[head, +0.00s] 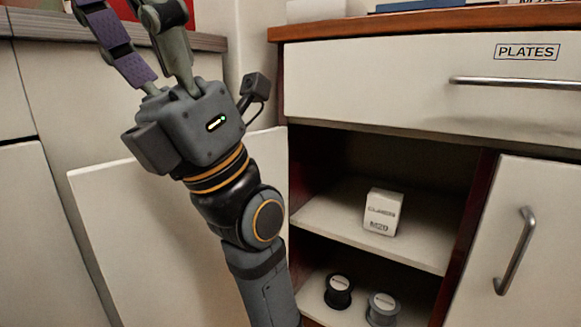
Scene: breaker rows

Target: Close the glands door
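An open cream door (125,230) stands swung out to the left of an open cabinet compartment with a shelf (330,219). A white box (381,212) with print that seems to read "GLANDS M20" stands on that shelf. I see no label or handle on the door; I take it for the glands door. My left arm crosses in front of the door and hides part of it. My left gripper (130,30) is above the door's top edge, pointing up and left. Its fingertips are cut off by the top of the picture. My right gripper is not in view.
A drawer labelled PLATES (390,85) is shut above the compartment. A shut door with a vertical handle (515,250) is at the right. A black spool (338,292) and a grey spool (382,308) stand low in the compartment. Another cabinet front (30,220) is at the left.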

